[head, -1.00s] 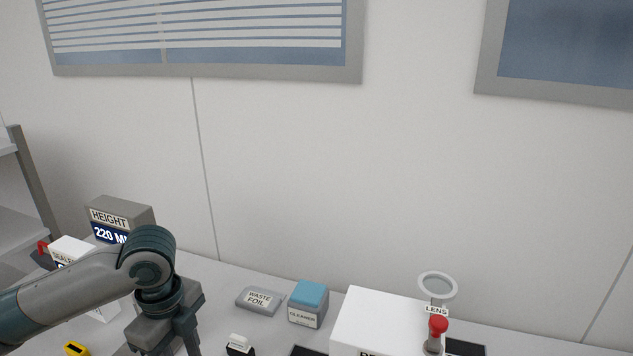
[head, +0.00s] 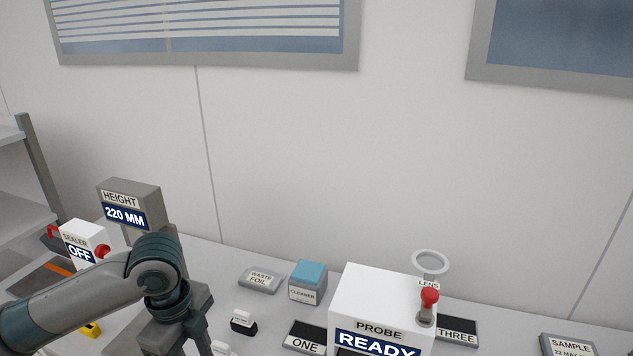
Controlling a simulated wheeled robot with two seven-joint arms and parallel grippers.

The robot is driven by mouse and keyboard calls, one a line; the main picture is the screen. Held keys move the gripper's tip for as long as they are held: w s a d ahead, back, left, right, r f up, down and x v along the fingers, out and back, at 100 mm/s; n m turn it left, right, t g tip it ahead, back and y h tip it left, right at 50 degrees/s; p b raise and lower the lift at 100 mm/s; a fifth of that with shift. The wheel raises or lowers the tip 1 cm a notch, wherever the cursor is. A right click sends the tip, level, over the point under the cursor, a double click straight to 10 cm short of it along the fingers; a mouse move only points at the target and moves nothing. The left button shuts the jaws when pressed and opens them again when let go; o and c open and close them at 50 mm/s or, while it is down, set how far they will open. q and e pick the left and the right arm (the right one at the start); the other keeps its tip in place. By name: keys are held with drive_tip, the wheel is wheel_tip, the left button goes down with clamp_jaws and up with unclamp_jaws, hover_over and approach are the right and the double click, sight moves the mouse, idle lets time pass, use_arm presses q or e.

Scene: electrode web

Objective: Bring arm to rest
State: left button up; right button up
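My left arm comes in from the lower left of the head view. My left gripper (head: 190,350) points down over the left part of the table. Its fingertips are cut off by the bottom edge, so I cannot see whether it is open or shut, or whether it holds anything. My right arm and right gripper are not in view.
Behind my arm stand the HEIGHT box (head: 130,203) reading 220 MM and the SEALER box (head: 83,243) reading OFF. To the right are WASTE FOIL (head: 260,280), CLEANER (head: 306,283), the white PROBE box (head: 385,300) reading READY, LENS (head: 430,264) and SAMPLE (head: 567,345).

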use_arm(q)
drive_tip(key=s+d+f+n+t+h, duration=0.35)
drive_tip(key=s+d+f+n, duration=0.35)
drive_tip(key=d+f+n, duration=0.5)
drive_tip(key=s+a+f+n+y, duration=0.2)
drive_tip(key=s+a+f+n, duration=0.25)
drive_tip(key=s+a, duration=0.3)
drive_tip(key=s+a+f+n+y, duration=0.2)
drive_tip(key=s+a+f+n, duration=0.1)
drive_tip(key=s+a+f, duration=0.4)
wheel_tip(320, 180, down, 31)
drive_tip(key=s+d+g+b, duration=0.2)
drive_tip(key=b, duration=0.2)
drive_tip(key=s+a+f+b, duration=0.1)
drive_tip(key=s+f, duration=0.8)
drive_tip(key=f, duration=0.1)
drive_tip(key=s+a+f+b, duration=0.2)
drive_tip(key=s+f, duration=0.7)
drive_tip(key=f, duration=0.2)
drive_tip(key=shift+s+a+f+g, duration=0.25)
drive_tip(key=shift+a+g, duration=0.05)
drive_tip(key=shift+g, duration=0.05)
